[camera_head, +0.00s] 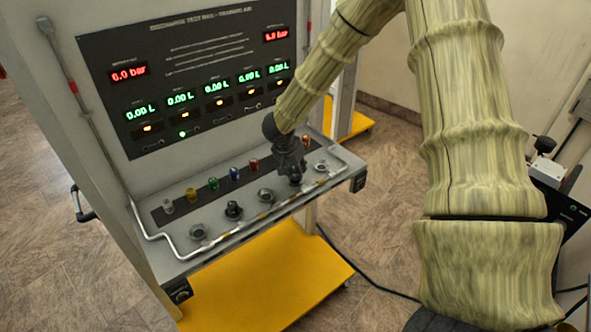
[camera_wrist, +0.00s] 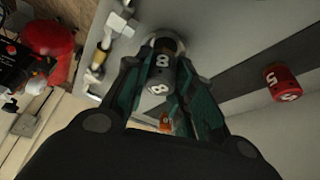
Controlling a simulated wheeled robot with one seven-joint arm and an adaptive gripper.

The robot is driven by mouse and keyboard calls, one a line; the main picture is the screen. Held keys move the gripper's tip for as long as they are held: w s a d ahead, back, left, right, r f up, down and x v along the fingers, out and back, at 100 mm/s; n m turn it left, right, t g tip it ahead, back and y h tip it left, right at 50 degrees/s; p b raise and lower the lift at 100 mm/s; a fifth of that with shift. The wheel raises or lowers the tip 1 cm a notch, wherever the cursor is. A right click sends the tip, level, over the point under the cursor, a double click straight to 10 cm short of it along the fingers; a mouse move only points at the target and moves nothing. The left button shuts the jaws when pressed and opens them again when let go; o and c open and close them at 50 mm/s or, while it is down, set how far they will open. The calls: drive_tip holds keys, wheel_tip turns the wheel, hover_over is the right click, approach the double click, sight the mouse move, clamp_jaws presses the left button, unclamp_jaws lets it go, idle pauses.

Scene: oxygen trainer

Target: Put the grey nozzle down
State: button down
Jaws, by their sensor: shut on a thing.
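The grey nozzle, marked 8, is between my teal fingers in the wrist view (camera_wrist: 160,82). My gripper (camera_wrist: 160,76) is shut on it. A pale round ring (camera_wrist: 151,47) shows around the nozzle's far end; I cannot tell whether the nozzle touches or sits in it. In the head view my gripper (camera_head: 292,169) points down over the right part of the shelf's front row. The dark nozzle end (camera_head: 295,181) shows just below the fingers, close to the shelf (camera_head: 179,248).
Several coloured nozzles stand in the back row, including a red one (camera_head: 254,166) and a blue one (camera_head: 234,174). A red nozzle marked 5 (camera_wrist: 283,83) is at right in the wrist view. A dark fitting (camera_head: 234,210) sits in the front row. A white rail (camera_head: 246,223) edges the shelf.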

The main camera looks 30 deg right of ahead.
drive_tip(key=shift+f+b, duration=0.45)
drive_tip(key=shift+b, duration=0.3)
drive_tip(key=c, duration=1.2)
unclamp_jaws()
drive_tip(key=shift+r, duration=0.2)
drive_tip(key=r+p, duration=0.1)
drive_tip(key=p, duration=0.2)
drive_tip(key=shift+r, duration=0.15)
drive_tip(key=shift+b, duration=0.45)
drive_tip(key=shift+a+r, duration=0.15)
drive_tip(key=shift+r, duration=0.2)
drive_tip(key=shift+b+v, duration=1.9)
drive_tip(key=shift+v, duration=3.55)
